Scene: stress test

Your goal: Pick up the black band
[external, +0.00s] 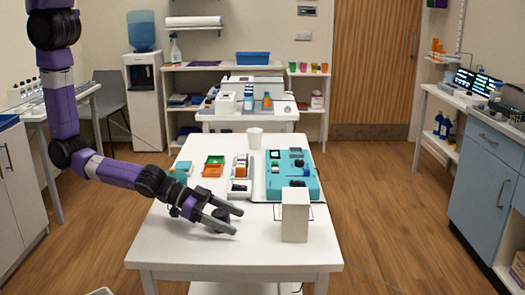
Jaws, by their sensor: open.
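My gripper (238,221) is low over the front left part of the white table (190,247), pointing right. Its two fingers are apart. A small dark round object (228,209) shows between the fingers; it may be the black band, but it is too small to be sure. I cannot tell whether the fingers touch it. Part of it is hidden by the near finger.
A white box-like block (295,215) stands right of my gripper. The table's front is clear.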

